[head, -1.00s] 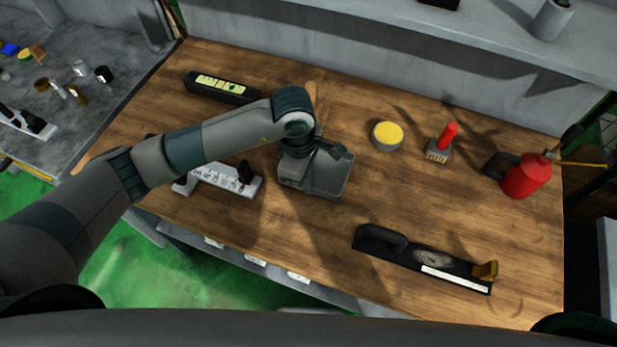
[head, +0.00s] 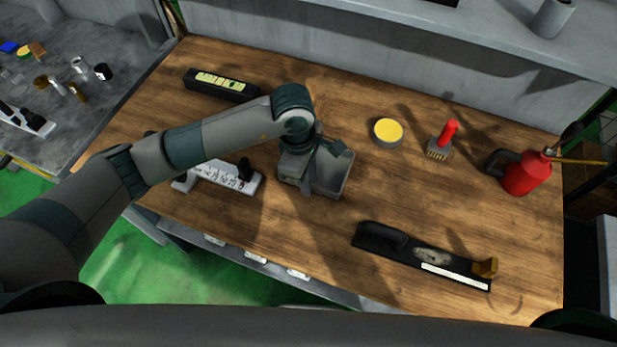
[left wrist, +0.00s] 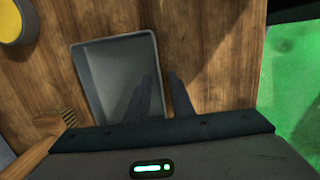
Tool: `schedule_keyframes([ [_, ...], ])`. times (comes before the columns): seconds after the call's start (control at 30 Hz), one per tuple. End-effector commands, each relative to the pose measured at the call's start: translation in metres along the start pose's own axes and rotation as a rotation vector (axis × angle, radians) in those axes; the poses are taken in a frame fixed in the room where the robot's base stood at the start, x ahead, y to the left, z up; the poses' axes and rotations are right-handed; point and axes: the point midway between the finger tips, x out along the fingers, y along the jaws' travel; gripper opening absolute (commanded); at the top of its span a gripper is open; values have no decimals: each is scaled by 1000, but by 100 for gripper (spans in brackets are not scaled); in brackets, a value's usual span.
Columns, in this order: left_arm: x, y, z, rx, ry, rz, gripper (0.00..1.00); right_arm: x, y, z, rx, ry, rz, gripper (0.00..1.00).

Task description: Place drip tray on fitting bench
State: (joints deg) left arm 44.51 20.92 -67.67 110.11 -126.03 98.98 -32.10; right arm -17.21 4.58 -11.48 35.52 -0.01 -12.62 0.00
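The drip tray (head: 333,178) is a shallow grey rectangular tray lying flat on the wooden fitting bench (head: 230,235), near its middle. In the left wrist view the tray (left wrist: 103,75) is empty. My left gripper (head: 325,150) is over the tray's left part in the head view and hides some of it. In the left wrist view my left gripper (left wrist: 165,95) shows two dark finger shapes with a gap between them, one over the tray and one beside its right wall. Contact with the wall cannot be told. My right gripper is not in view.
A white stand (head: 220,178) is close left of the tray. A black case (head: 222,86), yellow-topped tin (head: 388,132), red-handled brush (head: 443,140) and red oil can (head: 525,175) are farther back. A black straight tool (head: 425,258) lies front right. Bare wood lies between.

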Motion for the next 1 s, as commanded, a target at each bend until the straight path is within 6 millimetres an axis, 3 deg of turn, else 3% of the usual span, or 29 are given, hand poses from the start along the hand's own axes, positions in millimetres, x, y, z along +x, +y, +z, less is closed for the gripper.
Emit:
schedule_keyframes([
  [0.17, -16, 2, 0, 2, -1, 5, 22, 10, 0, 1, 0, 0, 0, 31],
  [0.7, -105, 1, 0, 1, 1, 3, 22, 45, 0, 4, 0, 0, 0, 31],
  [1.0, -121, 0, 0, 0, 0, 1, 22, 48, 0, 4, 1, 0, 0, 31],
])
